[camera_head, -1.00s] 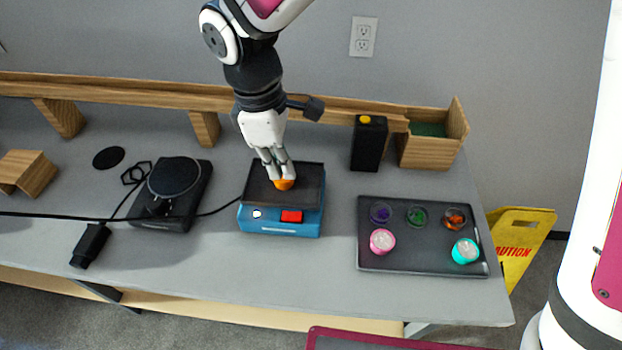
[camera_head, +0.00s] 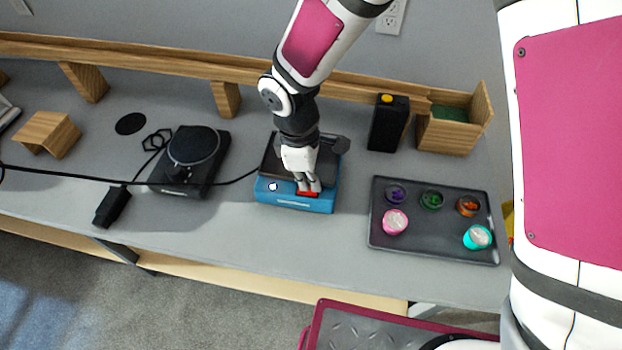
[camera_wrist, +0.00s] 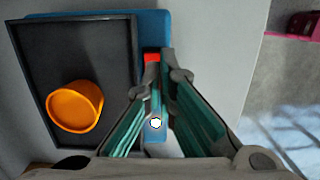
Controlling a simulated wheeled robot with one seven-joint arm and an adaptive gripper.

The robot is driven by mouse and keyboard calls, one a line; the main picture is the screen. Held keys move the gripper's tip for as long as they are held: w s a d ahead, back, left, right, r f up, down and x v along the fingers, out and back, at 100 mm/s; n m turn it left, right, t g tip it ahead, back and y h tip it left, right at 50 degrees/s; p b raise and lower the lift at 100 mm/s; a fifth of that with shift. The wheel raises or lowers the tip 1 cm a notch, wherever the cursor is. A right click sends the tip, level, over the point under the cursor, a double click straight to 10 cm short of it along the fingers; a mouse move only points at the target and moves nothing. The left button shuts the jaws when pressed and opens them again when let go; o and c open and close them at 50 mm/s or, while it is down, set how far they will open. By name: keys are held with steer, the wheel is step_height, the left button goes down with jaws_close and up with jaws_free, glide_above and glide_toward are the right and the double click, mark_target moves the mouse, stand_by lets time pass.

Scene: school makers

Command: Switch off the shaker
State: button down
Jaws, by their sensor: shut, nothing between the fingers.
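The shaker (camera_head: 291,202) is a blue box with a dark tray on top, standing on the grey table. Its front carries a red switch (camera_head: 307,193) and a white round knob (camera_head: 273,187). My gripper (camera_head: 312,188) is shut and empty, with its fingertips at the red switch; I cannot tell whether they touch it. In the wrist view the fingertips (camera_wrist: 160,56) lie beside the red switch (camera_wrist: 151,57), partly covering it. An orange cup (camera_wrist: 75,106) stands on the shaker's dark tray (camera_wrist: 110,45); the arm hides it in the head view.
A black device with a round plate (camera_head: 192,148) stands to the left, its cable crossing the table. A dark tray (camera_head: 385,243) with several small pots lies to the right.

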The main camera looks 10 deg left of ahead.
steer(key=shift+d+f, duration=0.1)
steer(key=shift+f, duration=0.65)
